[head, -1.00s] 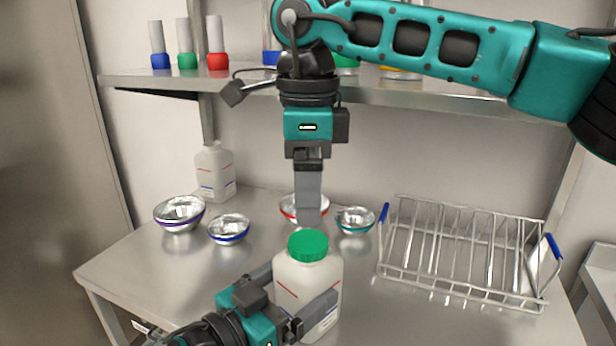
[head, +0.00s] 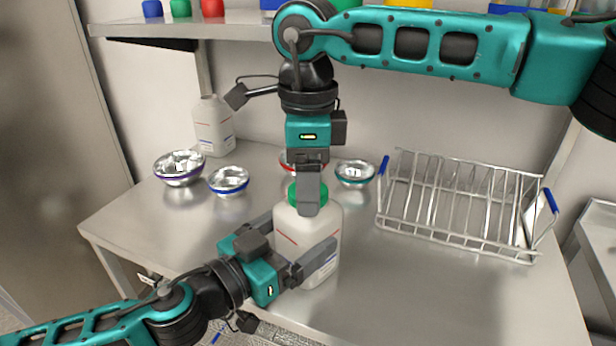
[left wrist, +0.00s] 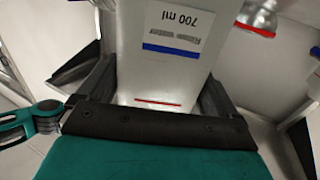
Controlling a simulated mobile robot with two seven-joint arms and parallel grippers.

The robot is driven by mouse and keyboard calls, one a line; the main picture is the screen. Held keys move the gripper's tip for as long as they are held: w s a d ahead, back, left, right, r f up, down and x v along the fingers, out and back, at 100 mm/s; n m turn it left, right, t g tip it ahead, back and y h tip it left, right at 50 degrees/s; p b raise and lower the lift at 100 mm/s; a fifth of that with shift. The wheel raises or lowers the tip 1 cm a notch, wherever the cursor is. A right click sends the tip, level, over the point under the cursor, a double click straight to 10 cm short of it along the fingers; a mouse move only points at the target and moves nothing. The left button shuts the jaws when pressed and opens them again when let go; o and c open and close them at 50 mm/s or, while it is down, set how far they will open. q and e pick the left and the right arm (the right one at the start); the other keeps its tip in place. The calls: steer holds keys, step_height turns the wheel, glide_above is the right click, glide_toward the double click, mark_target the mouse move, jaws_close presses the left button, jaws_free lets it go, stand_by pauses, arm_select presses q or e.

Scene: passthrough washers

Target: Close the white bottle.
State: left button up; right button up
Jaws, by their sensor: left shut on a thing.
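The white bottle (head: 295,228) stands upright on the steel table, its green cap (head: 293,196) on top. My left gripper (head: 305,245) is shut on the bottle's body from the front left. In the left wrist view the bottle (left wrist: 165,75), with a "700 ml" label, fills the space between the fingers. My right gripper (head: 308,205) points straight down at the cap. Its near finger overlaps the cap's front and hides part of it. The finger gap is seen edge-on, so I cannot tell whether it grips the cap.
Another white bottle (head: 213,128) stands at the back left. Several metal bowls, including a blue-rimmed one (head: 229,181), sit behind the held bottle. A wire rack (head: 460,205) stands on the right. A shelf (head: 150,27) with coloured-capped containers runs above the table.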

steer(key=c, duration=0.8)
steer(key=m, duration=0.5)
steer(key=shift+c, duration=0.2)
steer(key=o, duration=1.3)
steer(key=shift+c, duration=0.2)
step_height(320, 180, up, 12)
arm_select(q)
steer(key=o, duration=1.7)
